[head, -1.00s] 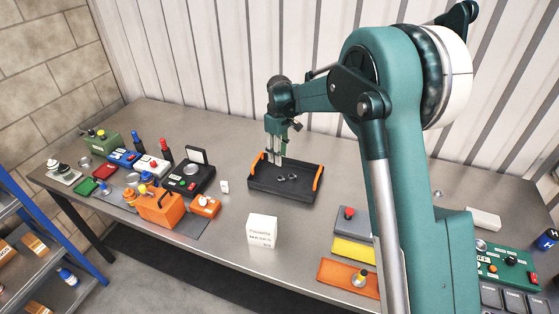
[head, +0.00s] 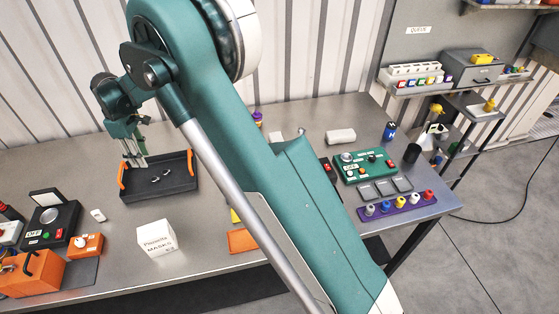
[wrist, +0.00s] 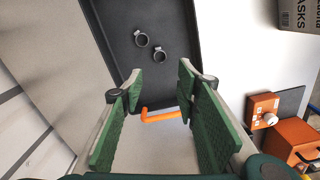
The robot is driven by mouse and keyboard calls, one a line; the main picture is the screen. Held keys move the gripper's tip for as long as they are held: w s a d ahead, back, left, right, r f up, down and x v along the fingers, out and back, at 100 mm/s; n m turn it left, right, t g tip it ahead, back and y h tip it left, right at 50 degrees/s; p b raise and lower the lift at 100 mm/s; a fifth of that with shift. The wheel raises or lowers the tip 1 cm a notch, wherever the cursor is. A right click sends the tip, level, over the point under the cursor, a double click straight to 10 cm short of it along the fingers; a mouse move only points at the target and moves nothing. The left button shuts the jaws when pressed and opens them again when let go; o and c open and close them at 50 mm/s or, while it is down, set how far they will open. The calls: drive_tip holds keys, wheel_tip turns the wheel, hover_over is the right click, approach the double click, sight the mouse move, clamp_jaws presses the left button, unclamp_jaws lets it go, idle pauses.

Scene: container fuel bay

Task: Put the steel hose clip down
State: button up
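Two small ring-shaped steel hose clips lie apart on the floor of a black tray (head: 180,190). In the wrist view, one clip (wrist: 141,38) is near the top and the other clip (wrist: 159,54) is just below and right of it. I cannot tell which one the task means. My gripper (head: 134,161) is above the tray's left end, by an orange handle (head: 122,170). In the wrist view, my gripper's green pads (wrist: 160,85) stand wide apart with nothing held between them. The handle (wrist: 160,115) shows in the gap, beyond the fingers.
A white masks box (head: 157,240) stands in front of the tray. A black device (head: 50,222) and orange boxes (head: 32,275) are at the left. A green control panel (head: 365,167) and a purple rack (head: 395,205) are at the right. Bare bench lies around the tray.

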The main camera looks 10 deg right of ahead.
drive_tip(key=s+d+r+m+t, duration=0.15)
drive_tip(key=s+d+r, duration=0.25)
drive_tip(key=d+r, duration=0.5)
drive_tip(key=s+d+r+m+t+y, duration=0.1)
drive_tip(key=s+d+r+m, duration=0.4)
drive_tip(key=d, duration=0.8)
drive_tip(key=s+d+r+m+t, duration=0.1)
drive_tip(key=s+d+r, duration=0.3)
drive_tip(key=d+r, duration=0.5)
drive_tip(key=s+d+m+t, duration=0.2)
drive_tip(key=s+d+m, duration=0.1)
drive_tip(key=s+d, duration=0.95)
drive_tip(key=s+d+f+m+t, duration=0.1)
drive_tip(key=s+d+f+m, duration=0.1)
drive_tip(key=s+d, duration=0.3)
drive_tip(key=s+d+f+m+h, duration=0.1)
drive_tip(key=s+d+f+m, duration=0.1)
drive_tip(key=s+d, duration=0.3)
drive_tip(key=shift+s+d+f+t, duration=0.15)
drive_tip(key=shift+s+f+t, duration=0.25)
drive_tip(key=shift+s, duration=1.5)
drive_tip(key=shift+m, duration=0.25)
drive_tip(key=o, duration=0.8)
drive_tip(key=shift+c, duration=0.2)
